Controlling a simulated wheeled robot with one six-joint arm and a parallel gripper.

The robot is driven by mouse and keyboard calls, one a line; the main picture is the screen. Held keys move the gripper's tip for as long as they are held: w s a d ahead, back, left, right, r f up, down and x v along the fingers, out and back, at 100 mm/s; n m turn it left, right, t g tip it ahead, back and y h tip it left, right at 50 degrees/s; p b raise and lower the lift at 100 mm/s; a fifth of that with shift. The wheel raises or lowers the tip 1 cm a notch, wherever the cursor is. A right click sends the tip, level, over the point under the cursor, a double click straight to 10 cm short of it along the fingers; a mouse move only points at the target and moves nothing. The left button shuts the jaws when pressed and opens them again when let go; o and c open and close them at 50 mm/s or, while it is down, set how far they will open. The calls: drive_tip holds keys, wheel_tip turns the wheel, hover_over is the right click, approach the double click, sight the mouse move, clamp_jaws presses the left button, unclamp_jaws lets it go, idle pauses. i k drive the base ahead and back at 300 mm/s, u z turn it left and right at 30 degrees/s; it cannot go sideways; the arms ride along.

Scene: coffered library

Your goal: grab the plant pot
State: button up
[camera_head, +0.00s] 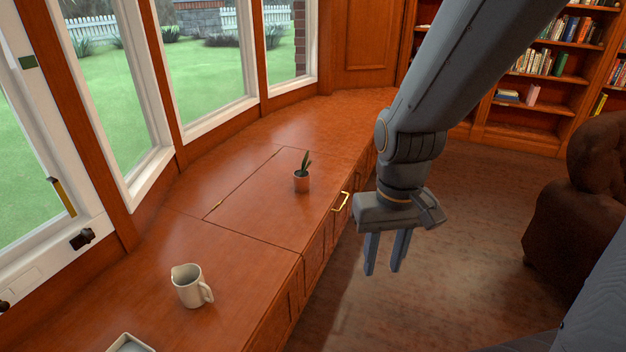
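The plant pot (301,184) is a small terracotta-coloured pot with a green, spiky-leaved plant (304,164). It stands upright on the wooden window counter (240,235), near its front edge. My gripper (384,270) hangs to the right of the pot, past the counter's edge and over the floor. Its two fingers point down with a gap between them, and nothing is held. Pot and gripper are apart, and nothing hides the pot.
A pale mug (189,287) stands on the counter at the lower left, with a light tray-like object (130,344) cut off below it. A brass handle (341,202) sticks out of the counter front. A dark armchair (560,215) stands at the right. The counter around the pot is clear.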

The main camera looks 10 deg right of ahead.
sight(301, 177)
drive_tip(key=z, duration=0.6)
drive_tip(key=i, duration=1.2)
drive_tip(key=u, duration=0.15)
